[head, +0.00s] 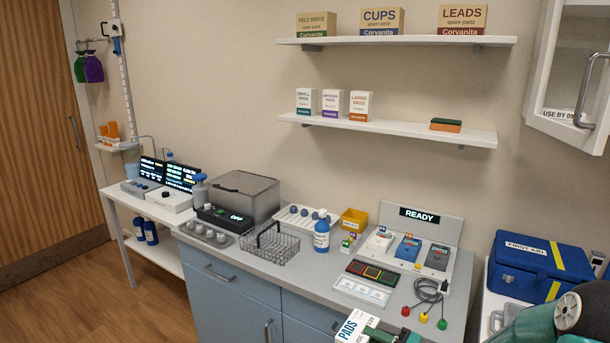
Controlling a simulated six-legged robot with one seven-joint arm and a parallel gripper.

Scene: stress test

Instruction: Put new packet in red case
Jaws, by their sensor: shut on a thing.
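A white packet marked PADS (352,329), with a green edge, is at the bottom edge of the head view, partly cut off. The dark green end of my gripper (392,335) is against its right side and is shut on it, in front of the counter's front edge. Much of the gripper is out of frame. I cannot make out a red case in this view.
The grey counter (305,275) holds a wire basket (272,244), a blue bottle (322,236) and a READY station (418,238) with coiled cables (430,290). A blue first aid bag (537,262) stands at right. An open white cabinet door (550,75) juts out upper right.

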